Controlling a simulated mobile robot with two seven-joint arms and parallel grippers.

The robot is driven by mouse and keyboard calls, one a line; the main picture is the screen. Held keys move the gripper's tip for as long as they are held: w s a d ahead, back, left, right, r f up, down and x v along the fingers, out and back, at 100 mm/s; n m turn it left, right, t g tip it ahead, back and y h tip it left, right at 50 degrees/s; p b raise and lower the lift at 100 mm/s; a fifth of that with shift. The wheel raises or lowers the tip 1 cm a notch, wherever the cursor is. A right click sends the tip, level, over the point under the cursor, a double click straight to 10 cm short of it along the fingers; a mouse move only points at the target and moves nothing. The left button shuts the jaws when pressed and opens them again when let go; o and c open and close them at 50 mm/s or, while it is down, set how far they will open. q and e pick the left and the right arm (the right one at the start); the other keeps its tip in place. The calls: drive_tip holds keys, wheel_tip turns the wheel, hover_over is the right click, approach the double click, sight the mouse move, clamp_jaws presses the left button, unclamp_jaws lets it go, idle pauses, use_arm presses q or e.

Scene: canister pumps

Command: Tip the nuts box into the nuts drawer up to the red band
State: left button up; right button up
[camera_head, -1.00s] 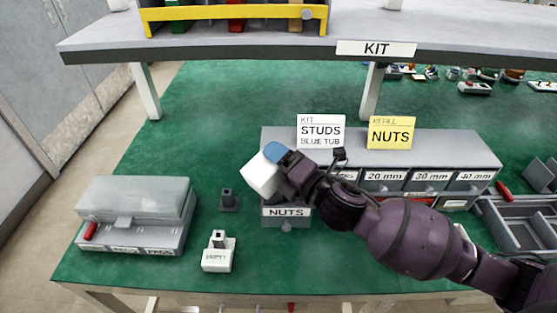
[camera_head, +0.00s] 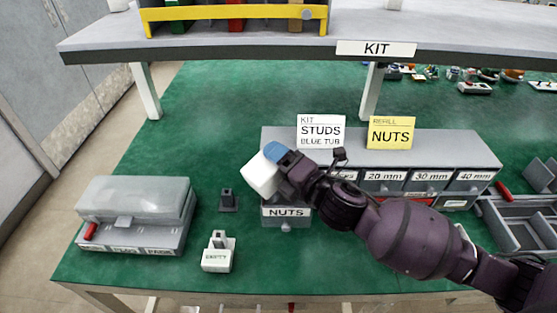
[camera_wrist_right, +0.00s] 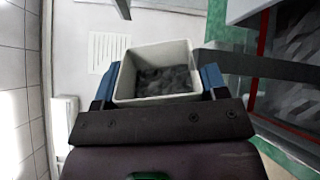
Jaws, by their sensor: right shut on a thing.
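The nuts box (camera_head: 261,177) is a small white open box, held tilted over the pulled-out nuts drawer (camera_head: 287,224) with its NUTS label. My right gripper (camera_head: 275,158) is shut on it with blue fingertips. In the right wrist view, the box (camera_wrist_right: 157,101) sits between the blue fingers and holds dark grey nuts. At the right of that view, grey pieces lie in the drawer (camera_wrist_right: 301,52) beside a red line, the red band. The box and gripper hide most of the drawer's inside in the head view. My left gripper is not in view.
The grey drawer cabinet (camera_head: 440,147) carries a white STUDS card (camera_head: 321,131) and a yellow NUTS card (camera_head: 390,132). A lidded grey case (camera_head: 135,212) stands at the left. A white EMPTY stand (camera_head: 218,254) and a small dark block (camera_head: 228,201) are near. Green bench is clear in front.

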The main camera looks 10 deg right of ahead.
drive_tip(key=shift+d+r+m+p, duration=0.1)
drive_tip(key=shift+r+m+p, duration=0.1)
drive_tip(key=shift+m+p, duration=0.3)
drive_tip(key=shift+w, duration=0.1)
idle(0.8)
idle(0.8)
idle(0.6)
drive_tip(key=shift+d+r+m, duration=0.1)
drive_tip(key=shift+m, duration=0.3)
